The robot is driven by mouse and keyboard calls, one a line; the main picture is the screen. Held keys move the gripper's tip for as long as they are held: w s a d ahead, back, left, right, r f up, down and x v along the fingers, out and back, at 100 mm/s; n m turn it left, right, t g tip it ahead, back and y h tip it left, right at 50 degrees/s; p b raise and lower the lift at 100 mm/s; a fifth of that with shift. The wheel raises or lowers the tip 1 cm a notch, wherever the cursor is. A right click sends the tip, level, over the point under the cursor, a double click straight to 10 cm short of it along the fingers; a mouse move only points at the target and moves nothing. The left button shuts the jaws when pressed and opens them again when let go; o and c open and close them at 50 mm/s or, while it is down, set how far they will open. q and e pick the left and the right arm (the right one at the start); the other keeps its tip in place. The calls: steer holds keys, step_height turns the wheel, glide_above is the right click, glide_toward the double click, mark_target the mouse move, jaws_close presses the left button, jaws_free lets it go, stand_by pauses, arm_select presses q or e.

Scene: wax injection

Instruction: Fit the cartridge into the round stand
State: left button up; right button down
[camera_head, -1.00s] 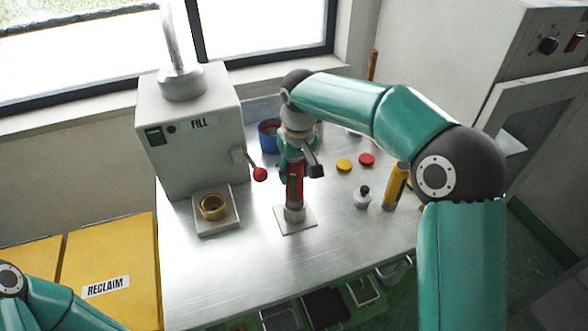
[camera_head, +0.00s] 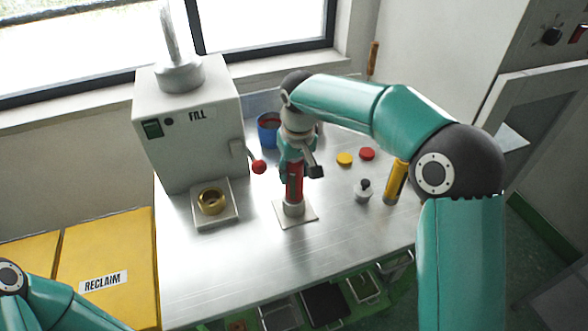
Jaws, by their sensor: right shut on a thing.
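A red cartridge (camera_head: 295,190) stands upright at the round stand (camera_head: 293,208), a grey cup on a square base plate (camera_head: 307,215) on the metal table. Its lower end meets the stand's mouth; how deep it sits inside I cannot tell. My right gripper (camera_head: 292,165) is above the stand, pointing down and shut on the upper part of the cartridge. The gripper and arm hide the cartridge's top. Of my left arm only links show at the lower left; its gripper is out of view.
The fill machine (camera_head: 190,135) with a red-knobbed lever (camera_head: 258,167) and brass ring (camera_head: 212,201) stands left. A blue container (camera_head: 268,133) is behind. Yellow (camera_head: 345,159) and red (camera_head: 367,153) caps, a small white bottle (camera_head: 363,192) and a yellow cartridge (camera_head: 396,181) are right. The front table is clear.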

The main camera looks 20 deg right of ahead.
steer(key=shift+f+b, duration=0.85)
steer(key=shift+f, duration=0.4)
steer(key=c, duration=0.5)
jaws_free()
steer(key=shift+f, duration=0.1)
steer(key=r, duration=0.4)
steer(key=s+r, duration=0.1)
steer(key=r, duration=0.7)
steer(key=shift+s, duration=0.2)
